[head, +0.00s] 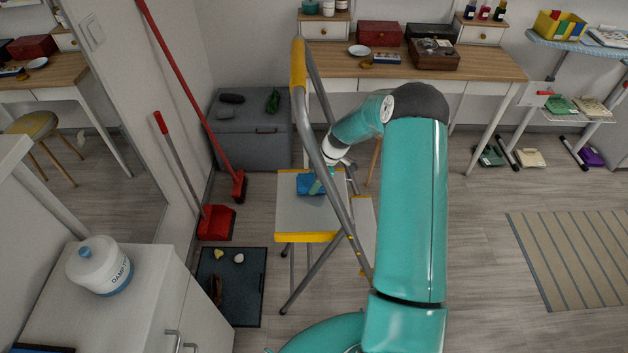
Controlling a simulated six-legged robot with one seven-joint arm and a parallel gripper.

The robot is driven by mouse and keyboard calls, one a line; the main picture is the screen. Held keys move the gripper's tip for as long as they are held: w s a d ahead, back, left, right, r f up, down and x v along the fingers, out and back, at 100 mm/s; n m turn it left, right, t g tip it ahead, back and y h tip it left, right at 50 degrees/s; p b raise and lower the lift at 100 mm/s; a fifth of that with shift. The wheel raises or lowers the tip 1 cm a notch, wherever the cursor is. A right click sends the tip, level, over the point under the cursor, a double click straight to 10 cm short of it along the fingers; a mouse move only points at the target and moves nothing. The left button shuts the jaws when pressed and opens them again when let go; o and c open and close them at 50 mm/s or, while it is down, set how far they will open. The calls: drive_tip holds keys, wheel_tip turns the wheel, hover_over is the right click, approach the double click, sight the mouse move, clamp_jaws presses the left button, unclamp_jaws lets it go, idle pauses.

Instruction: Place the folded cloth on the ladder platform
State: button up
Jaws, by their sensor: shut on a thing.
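The folded cloth (305,183) is blue and shows at the far end of the ladder platform (303,222). The platform is a light grey step with yellow edges, below the ladder's yellow top rail. My gripper (319,185) reaches down to the cloth from the upper right, partly behind the ladder's grey side rail, and is shut on it. The cloth is over the platform or on it. I cannot tell whether its whole underside touches the surface.
The ladder's tall grey rail (327,150) stands close beside my arm. A grey storage box (250,140) and wooden desk (440,68) stand behind. A red broom (238,186) leans left. A dark mat (232,285) lies left of the ladder. The platform's near half is bare.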

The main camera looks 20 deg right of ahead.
drive_tip(key=shift+f, duration=0.25)
drive_tip(key=o, duration=0.9)
drive_tip(key=shift+o, duration=0.2)
drive_tip(key=v, duration=1.2)
drive_tip(key=shift+r, duration=0.1)
